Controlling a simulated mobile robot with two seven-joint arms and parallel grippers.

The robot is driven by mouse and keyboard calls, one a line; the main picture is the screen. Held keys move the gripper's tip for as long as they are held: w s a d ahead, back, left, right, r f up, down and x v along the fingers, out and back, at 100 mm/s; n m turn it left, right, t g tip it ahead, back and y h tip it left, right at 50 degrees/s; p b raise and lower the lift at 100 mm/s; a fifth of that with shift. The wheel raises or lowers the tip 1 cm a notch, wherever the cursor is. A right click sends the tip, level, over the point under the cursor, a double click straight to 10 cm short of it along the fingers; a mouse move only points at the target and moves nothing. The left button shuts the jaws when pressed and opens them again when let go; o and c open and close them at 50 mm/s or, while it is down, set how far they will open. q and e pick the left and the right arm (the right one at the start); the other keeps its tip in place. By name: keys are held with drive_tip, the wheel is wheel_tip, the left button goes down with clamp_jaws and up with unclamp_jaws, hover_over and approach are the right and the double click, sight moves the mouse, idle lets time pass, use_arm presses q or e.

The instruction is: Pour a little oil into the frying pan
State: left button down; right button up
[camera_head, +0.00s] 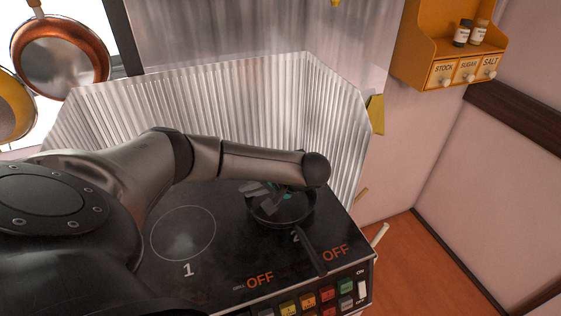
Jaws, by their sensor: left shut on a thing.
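A dark frying pan (268,219) sits on the right burner of the black cooktop, its handle pointing toward the front. My left arm comes in from the left and reaches over the pan. My left gripper (259,193) is low over the pan, below the end of the arm, and partly hidden by it. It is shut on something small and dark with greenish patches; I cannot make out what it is. No oil bottle can be clearly seen. My right gripper is out of view.
The cooktop (222,249) has a bare left burner marked 1 and coloured buttons along its front. A corrugated metal splash guard (335,105) stands behind it. An orange spice shelf (440,40) with two jars hangs at upper right. Copper pans (60,60) hang at upper left.

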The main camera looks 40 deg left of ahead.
use_arm(q)
drive_tip(key=shift+a+r+y+b, duration=0.1)
drive_tip(key=shift+r+y+b, duration=0.2)
drive_tip(key=shift+y+b, duration=0.25)
idle(1.1)
drive_tip(key=shift+r+n+g+y+p, duration=0.35)
drive_tip(key=shift+r+y+p, duration=0.45)
drive_tip(key=shift+p, duration=0.8)
idle(1.8)
drive_tip(key=shift+f, duration=0.25)
